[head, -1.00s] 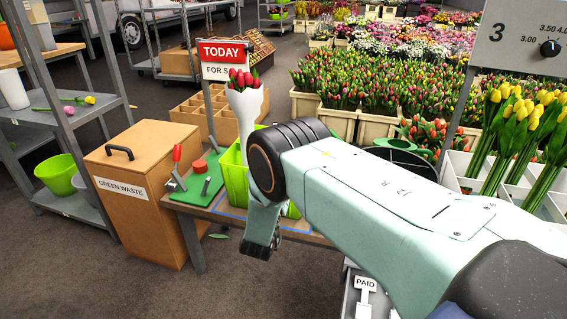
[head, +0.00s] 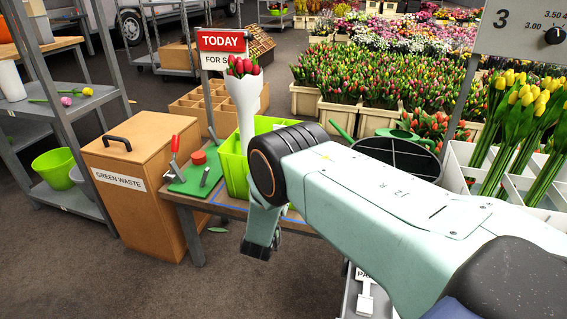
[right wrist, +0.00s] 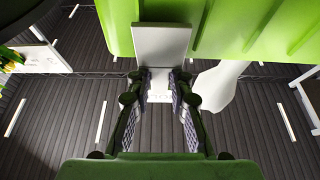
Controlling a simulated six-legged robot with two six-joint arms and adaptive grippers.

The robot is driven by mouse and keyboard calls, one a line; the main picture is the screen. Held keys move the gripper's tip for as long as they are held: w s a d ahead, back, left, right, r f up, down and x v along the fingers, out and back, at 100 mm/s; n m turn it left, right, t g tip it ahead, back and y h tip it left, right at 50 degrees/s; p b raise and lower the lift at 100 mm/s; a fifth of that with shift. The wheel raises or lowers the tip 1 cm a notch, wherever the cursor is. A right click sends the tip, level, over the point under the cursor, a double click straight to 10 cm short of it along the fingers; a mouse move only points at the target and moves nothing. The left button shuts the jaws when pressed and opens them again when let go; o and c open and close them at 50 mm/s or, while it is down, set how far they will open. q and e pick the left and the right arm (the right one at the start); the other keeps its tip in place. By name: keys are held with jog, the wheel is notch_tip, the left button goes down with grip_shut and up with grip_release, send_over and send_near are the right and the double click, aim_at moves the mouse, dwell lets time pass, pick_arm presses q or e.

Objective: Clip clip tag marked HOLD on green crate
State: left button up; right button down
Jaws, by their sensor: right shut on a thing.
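The green crate (head: 233,172) stands on the table, partly hidden behind my right arm. Its bright green wall (right wrist: 240,28) fills the upper right of the right wrist view. My right gripper (right wrist: 160,82) is shut on a pale flat clip tag (right wrist: 162,47), which stands up between the fingers beside the crate wall. I cannot read its marking, and whether it touches the wall is unclear. In the head view the end of my right arm hangs in front of the crate. My left gripper is not in view.
A wrapped tulip bunch (head: 244,100) stands at the crate. A green board (head: 196,178) with a red-handled tool is left of it. The GREEN WASTE bin (head: 140,185) stands left of the table (head: 190,216). A grey tray (head: 350,300) with a white tag is at lower right.

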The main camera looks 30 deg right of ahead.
jog(key=c, duration=1.1)
grip_release()
jog(key=shift+c, duration=0.2)
jog(key=v, duration=1.2)
